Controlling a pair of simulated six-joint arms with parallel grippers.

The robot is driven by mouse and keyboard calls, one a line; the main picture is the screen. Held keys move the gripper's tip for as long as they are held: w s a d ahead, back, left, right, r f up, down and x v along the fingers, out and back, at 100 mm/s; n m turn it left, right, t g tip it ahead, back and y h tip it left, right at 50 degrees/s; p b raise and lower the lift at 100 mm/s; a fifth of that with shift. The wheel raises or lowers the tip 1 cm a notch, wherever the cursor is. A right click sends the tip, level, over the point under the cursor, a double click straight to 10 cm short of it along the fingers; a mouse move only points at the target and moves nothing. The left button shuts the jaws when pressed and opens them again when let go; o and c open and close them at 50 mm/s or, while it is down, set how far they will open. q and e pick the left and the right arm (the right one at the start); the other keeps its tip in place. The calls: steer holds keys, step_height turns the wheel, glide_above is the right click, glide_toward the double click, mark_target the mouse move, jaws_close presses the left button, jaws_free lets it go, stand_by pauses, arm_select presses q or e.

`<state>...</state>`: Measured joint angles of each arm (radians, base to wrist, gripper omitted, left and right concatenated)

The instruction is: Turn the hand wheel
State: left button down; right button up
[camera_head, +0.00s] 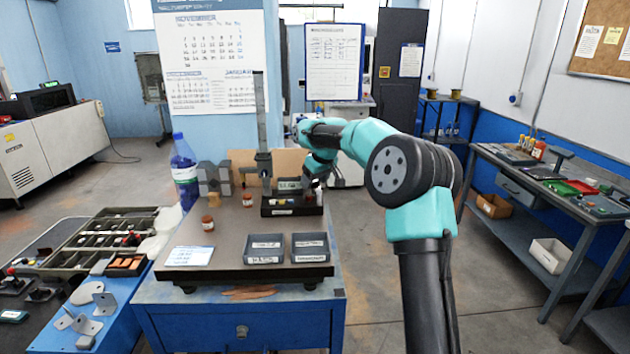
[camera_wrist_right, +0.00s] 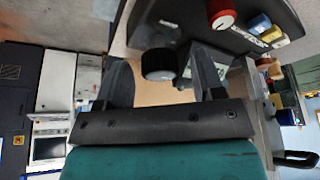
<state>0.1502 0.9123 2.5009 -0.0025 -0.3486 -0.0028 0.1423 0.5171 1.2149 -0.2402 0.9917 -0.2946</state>
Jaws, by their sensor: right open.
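The hand wheel (camera_wrist_right: 158,64) appears to be the black round knob with a ridged rim in the right wrist view. My right gripper (camera_wrist_right: 163,75) is open, with one finger to each side of the knob in the picture. I see no finger touching it, and I cannot tell whether it lies fully between the fingertips. In the head view my right gripper (camera_head: 312,186) is small and partly hidden by my arm, at the right back of the bench plate. The wheel is too small to make out there. My left gripper is not in view.
A black instrument base (camera_head: 290,205) stands beside the gripper; the wrist view shows its red knob (camera_wrist_right: 222,17). A tall stand (camera_head: 261,130) rises to its left. Two grey trays (camera_head: 264,260) and small brown jars sit in front. A blue-capped bottle (camera_head: 184,165) stands at left.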

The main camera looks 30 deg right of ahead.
steer(key=c, duration=0.9)
steer(key=shift+m, duration=0.3)
steer(key=m+h, duration=0.1)
steer(key=m, duration=0.3)
steer(key=shift+a+h, duration=0.15)
steer(key=shift+h, duration=0.25)
steer(key=m+h, duration=0.1)
steer(key=m, duration=0.3)
steer(key=shift+w+a+m+g+h, duration=0.1)
steer(key=shift+m+g+h, duration=0.2)
steer(key=shift+g+h, duration=0.1)
steer(key=m+g+h, duration=0.1)
steer(key=m, duration=0.3)
steer(key=shift+w+a+m, duration=0.1)
steer(key=shift+m, duration=0.2)
steer(key=m+g, duration=0.2)
steer(key=m, duration=0.3)
steer(key=shift+w+h, duration=0.1)
steer(key=shift+h, duration=0.3)
